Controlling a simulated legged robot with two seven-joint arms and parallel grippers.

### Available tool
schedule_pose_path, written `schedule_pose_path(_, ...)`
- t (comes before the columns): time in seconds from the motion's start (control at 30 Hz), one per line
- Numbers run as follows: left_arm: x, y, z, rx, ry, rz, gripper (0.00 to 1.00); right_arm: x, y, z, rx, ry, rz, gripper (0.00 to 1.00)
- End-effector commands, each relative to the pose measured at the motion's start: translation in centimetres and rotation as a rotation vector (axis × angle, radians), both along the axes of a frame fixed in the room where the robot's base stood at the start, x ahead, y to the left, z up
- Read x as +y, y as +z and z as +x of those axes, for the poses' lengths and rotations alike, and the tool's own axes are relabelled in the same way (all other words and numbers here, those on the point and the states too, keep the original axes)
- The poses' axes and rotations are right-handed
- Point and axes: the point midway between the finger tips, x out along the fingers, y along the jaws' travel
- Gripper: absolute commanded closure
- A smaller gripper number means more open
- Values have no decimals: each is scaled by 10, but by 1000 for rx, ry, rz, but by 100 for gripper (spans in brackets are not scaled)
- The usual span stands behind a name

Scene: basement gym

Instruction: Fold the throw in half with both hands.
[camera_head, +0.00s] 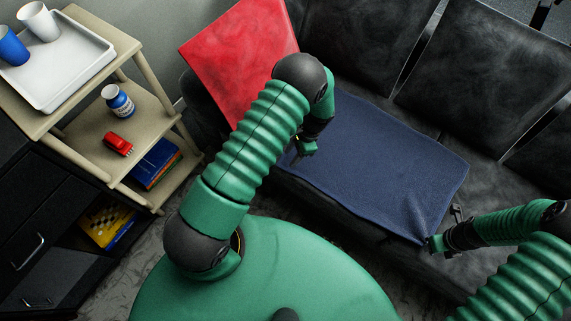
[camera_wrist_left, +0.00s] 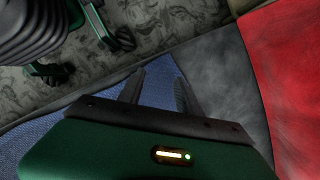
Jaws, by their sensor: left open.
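The dark blue throw (camera_head: 385,155) lies spread over the black couch seat, with its near edge along the seat front. My left gripper (camera_head: 299,158) is open at the throw's left end, by the red cushion. In the left wrist view its two fingers (camera_wrist_left: 158,88) stand apart over the throw's edge, with blue cloth (camera_wrist_left: 155,88) between them. No cloth is visibly pinched there. My right gripper (camera_head: 432,243) is at the throw's near right corner, where creases run together at its fingertips; it appears shut on that corner. My left arm hides part of the throw's left side.
A red cushion (camera_head: 235,60) leans at the couch's left end and also shows in the left wrist view (camera_wrist_left: 290,80). Black backrests (camera_head: 475,65) stand behind. A wooden shelf unit (camera_head: 150,90) at left holds a white tray (camera_head: 75,75) with cups, a bottle, a red toy car and books.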

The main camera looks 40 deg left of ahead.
Motion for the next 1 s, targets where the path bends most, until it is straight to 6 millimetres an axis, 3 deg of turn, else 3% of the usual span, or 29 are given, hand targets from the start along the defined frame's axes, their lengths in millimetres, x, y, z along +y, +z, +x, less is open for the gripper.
schedule_pose_path(0.23,7,-31,-10,1,2,0,59,0,0,0,0,0,0,100)
schedule_pose_path(0.6,9,-38,-12,1,2,0,59,0,0,0,0,0,0,100)
schedule_pose_path(1.0,9,-38,-12,1,2,0,85,0,0,0,0,0,0,100)
